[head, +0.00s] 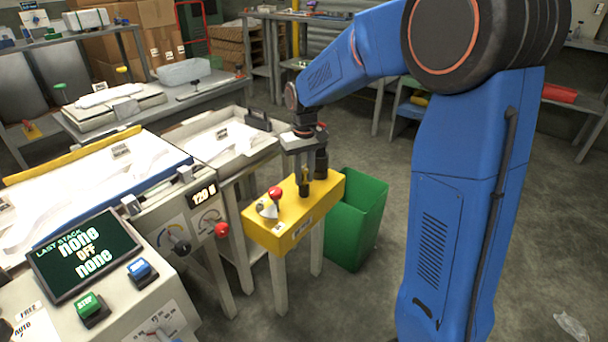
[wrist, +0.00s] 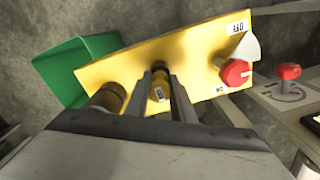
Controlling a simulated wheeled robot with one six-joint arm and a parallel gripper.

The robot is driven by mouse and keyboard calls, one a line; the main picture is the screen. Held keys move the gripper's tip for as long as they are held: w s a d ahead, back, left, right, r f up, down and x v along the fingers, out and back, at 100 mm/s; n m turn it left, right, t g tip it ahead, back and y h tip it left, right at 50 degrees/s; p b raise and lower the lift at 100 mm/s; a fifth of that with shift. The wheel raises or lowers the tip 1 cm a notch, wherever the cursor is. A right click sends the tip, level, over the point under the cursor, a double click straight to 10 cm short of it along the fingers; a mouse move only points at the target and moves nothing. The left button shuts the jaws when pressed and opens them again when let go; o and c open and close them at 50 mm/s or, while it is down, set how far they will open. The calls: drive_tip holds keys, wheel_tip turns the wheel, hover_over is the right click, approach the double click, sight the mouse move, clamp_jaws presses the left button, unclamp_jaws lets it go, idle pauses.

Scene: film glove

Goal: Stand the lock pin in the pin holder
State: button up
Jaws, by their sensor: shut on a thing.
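My gripper (head: 304,188) points down over the yellow stand (head: 262,236). In the wrist view its two fingers (wrist: 165,100) are shut on a slim piece with a dark top and a yellow part, which I take as the lock pin (wrist: 158,91). The pin looks roughly upright; its lower end is hard to make out, so I cannot tell whether it touches the stand. A dark cylinder (head: 321,164) is close beside the gripper on the bin side, and a brassy round one shows in the wrist view (wrist: 109,97). I cannot tell whether this is the pin holder.
A red button (head: 275,193) and a pale wedge-like piece (head: 267,210) sit on the stand's left part. A green bin (head: 357,222) stands right beside it. The machine with a screen (head: 84,252) fills the left. Open floor lies in front.

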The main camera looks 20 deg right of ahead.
drive_tip(key=shift+f, duration=0.5)
drive_tip(key=o, duration=1)
wheel_tip(320, 180, up, 13)
drive_tip(key=shift+r, duration=0.1)
drive_tip(key=s+d+r+t, duration=0.1)
drive_tip(key=s+d, duration=0.1)
drive_tip(key=s, duration=0.6)
drive_tip(key=s+d+r+t, duration=0.1)
drive_tip(key=s+d, duration=0.1)
drive_tip(key=s, duration=0.7)
drive_tip(key=shift+s+d+f+m+t, duration=0.4)
drive_tip(key=shift+s+f, duration=0.65)
drive_tip(key=shift+s, duration=1.7)
drive_tip(key=shift+s+d+f+m+t, duration=0.2)
drive_tip(key=shift+s+d+f+t, duration=0.65)
drive_tip(key=shift+s, duration=1.9)
drive_tip(key=shift+s+d+f+m+t, duration=0.25)
drive_tip(key=shift+s+f, duration=1)
drive_tip(key=shift+s, duration=1.5)
